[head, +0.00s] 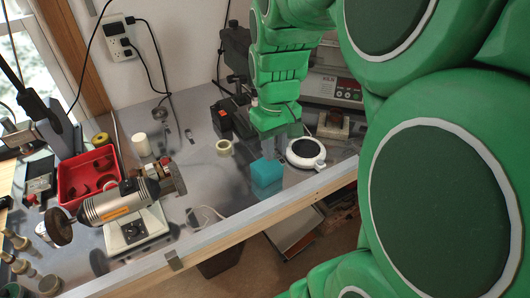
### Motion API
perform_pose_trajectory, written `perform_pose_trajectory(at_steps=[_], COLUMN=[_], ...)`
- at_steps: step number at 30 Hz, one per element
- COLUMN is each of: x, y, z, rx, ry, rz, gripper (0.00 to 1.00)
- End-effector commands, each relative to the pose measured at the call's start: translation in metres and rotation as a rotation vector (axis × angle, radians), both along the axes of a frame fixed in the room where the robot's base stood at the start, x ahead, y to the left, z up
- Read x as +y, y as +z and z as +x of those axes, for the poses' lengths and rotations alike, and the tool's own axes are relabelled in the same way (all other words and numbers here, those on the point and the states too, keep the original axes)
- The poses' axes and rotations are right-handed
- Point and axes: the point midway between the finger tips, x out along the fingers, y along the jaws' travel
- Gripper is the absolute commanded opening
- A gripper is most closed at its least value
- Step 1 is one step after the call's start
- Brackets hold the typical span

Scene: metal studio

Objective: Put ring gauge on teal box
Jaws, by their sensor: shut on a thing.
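The teal box (266,174) sits on the grey bench near its front edge. My gripper (284,138) points down just above and behind the teal box. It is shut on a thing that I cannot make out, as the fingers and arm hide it. I cannot identify the ring gauge with certainty. A pale cream ring (224,147) lies on the bench to the left of the gripper, apart from it.
A white round device with a dark top (305,150) stands close right of the teal box. A bench grinder (125,203) and a red tray (88,178) are at left. A black-and-orange battery (221,121) stands behind. The bench centre is mostly clear.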

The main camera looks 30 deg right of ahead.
Motion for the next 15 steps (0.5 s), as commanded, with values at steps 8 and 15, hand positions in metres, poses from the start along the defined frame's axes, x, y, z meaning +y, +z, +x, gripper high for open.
perform_pose_trajectory(at_steps=[8,15], x=[-0.01,-0.018], y=[-0.016,-0.029], z=[0.03,0.056], rx=[0.005,0.0], ry=[0.0,0.0], rz=[0.001,0.0], gripper=[0.0,0.0])
